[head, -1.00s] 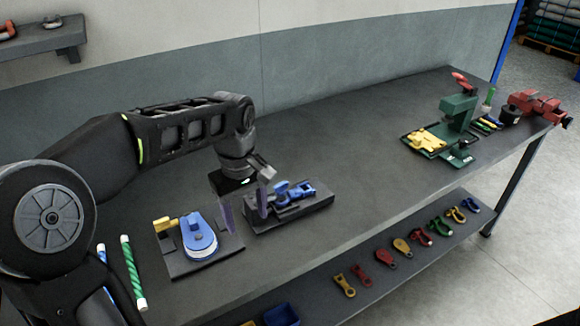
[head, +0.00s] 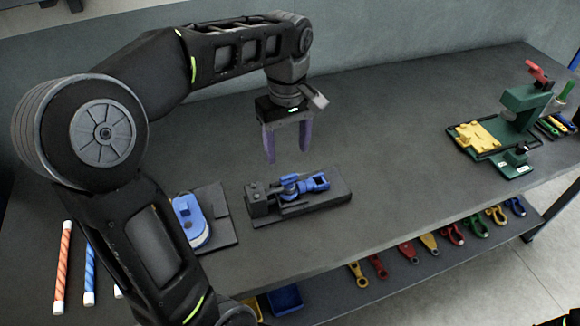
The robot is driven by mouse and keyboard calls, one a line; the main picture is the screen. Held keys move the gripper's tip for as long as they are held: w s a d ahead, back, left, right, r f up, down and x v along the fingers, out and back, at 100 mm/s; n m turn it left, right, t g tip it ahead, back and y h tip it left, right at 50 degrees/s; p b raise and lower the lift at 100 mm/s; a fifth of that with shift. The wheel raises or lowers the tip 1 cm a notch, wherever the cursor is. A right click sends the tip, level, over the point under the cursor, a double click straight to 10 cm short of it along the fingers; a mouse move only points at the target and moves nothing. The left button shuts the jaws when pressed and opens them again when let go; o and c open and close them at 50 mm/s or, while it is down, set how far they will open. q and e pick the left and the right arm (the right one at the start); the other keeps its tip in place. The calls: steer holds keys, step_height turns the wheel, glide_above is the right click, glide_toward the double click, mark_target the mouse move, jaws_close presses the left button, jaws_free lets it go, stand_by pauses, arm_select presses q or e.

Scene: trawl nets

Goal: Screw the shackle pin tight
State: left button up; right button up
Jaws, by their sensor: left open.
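A blue shackle (head: 314,182) lies in a dark holding fixture (head: 335,198) on the workbench. The shackle pin cannot be told apart clearly from the other small blue and dark parts at this size. My left gripper (head: 287,156) points down with its two purple fingers apart and empty. It is above and slightly behind the fixture in the head view, not touching the shackle. My right gripper is not in view.
A dark plate with a blue rounded block (head: 190,222) stands left of the fixture, partly behind my arm. Coloured rods (head: 62,268) lie at the left. A green press (head: 522,105) and yellow part (head: 478,134) stand at the right. A lower shelf holds several shackles. The bench between is clear.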

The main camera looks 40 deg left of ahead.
mark_target(289, 179)
arm_select(q)
steer(key=shift+f+p, duration=0.45)
steer(key=shift+f, duration=3.5)
steer(key=shift+c, duration=0.3)
jaws_close()
steer(key=shift+m, duration=0.7)
steer(key=shift+o, duration=0.3)
jaws_free()
